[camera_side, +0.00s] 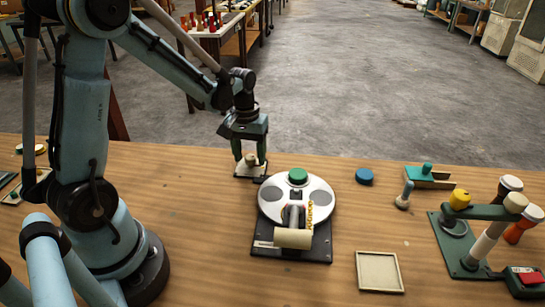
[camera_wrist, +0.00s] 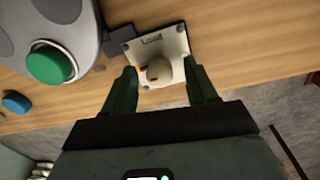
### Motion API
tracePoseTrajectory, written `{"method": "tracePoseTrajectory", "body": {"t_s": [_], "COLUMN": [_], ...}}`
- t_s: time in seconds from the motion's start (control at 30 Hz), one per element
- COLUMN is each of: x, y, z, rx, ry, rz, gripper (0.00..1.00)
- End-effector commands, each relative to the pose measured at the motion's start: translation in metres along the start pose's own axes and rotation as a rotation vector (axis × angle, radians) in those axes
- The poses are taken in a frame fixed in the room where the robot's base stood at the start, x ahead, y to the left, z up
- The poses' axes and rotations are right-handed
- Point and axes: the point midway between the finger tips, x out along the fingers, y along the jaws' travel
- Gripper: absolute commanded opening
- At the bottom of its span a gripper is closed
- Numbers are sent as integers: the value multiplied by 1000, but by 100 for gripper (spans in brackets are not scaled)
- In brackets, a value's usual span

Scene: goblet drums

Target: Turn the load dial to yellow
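The load dial is a cream knob (camera_wrist: 158,73) on a pale square plate (camera_wrist: 172,43) in the wrist view. Small red, yellow and green marks show on the plate beside the knob, partly by the left finger. Which mark the knob points to is too small to tell. My gripper (camera_wrist: 161,68) is open, with one green finger on each side of the knob and gaps visible between. In the side view my gripper (camera_side: 249,155) points down over the dial plate (camera_side: 248,172), fingers astride the knob.
A grey-white machine with a green button (camera_side: 298,175) stands just right of the dial. Further right are a blue disc (camera_side: 364,176), a small upright handle (camera_side: 404,195), an empty square tray (camera_side: 379,271) and a green lever stand (camera_side: 457,247). Bare table lies between them.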

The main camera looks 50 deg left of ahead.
Motion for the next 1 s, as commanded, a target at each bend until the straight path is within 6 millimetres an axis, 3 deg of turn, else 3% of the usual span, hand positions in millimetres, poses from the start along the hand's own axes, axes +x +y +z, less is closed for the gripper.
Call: {"method": "tracePoseTrajectory", "body": {"t_s": [0.37, 1.0], "x": [-9, -105], "y": [0, 0], "z": [0, 0], "rx": [1, 1], "ry": [0, 0], "rz": [0, 0], "gripper": [57, 57]}}
